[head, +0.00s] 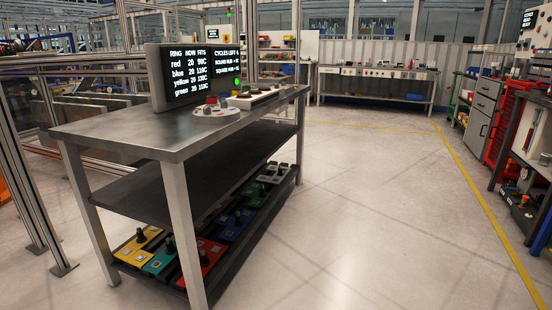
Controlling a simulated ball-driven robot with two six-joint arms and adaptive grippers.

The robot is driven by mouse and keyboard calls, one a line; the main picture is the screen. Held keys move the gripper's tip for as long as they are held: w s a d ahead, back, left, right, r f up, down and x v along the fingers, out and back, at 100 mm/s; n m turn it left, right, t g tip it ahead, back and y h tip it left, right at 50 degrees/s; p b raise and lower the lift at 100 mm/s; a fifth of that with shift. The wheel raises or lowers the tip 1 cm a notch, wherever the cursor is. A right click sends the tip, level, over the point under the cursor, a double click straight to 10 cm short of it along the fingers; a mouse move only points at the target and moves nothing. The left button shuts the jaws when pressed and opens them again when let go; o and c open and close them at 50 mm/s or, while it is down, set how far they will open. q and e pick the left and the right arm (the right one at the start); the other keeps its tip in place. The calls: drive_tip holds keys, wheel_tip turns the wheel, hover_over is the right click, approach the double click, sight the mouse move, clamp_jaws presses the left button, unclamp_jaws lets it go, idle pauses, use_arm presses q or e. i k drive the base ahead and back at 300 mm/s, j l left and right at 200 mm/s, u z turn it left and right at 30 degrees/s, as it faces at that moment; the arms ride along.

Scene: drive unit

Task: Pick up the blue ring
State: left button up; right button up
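I cannot make out a blue ring in the head view. A blue plate (236,224) with a dark post lies on the bottom shelf of the steel table (140,136). On the tabletop is a round pale base (216,111) with small red and dark parts on it, too small to tell apart. Beside it is a long pale tray (255,97) with small items. A dark screen (190,75) behind them lists red, blue, yellow and green rings; the blue line reads 20 and 110C. Neither gripper is in view.
Yellow (138,247), teal (160,261), red (203,261) and green (258,194) plates share the bottom shelf. The floor right of the table is clear up to a yellow line (481,199). Metal frame posts stand left. A workbench (378,74) stands behind, and red drawers (507,125) at right.

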sight(225, 95)
drive_tip(key=i+u, duration=0.1)
drive_tip(key=i, duration=0.45)
drive_tip(key=i+l+u, duration=0.1)
drive_tip(key=i, duration=0.4)
drive_tip(key=i+l+u, duration=0.15)
drive_tip(key=i, duration=0.35)
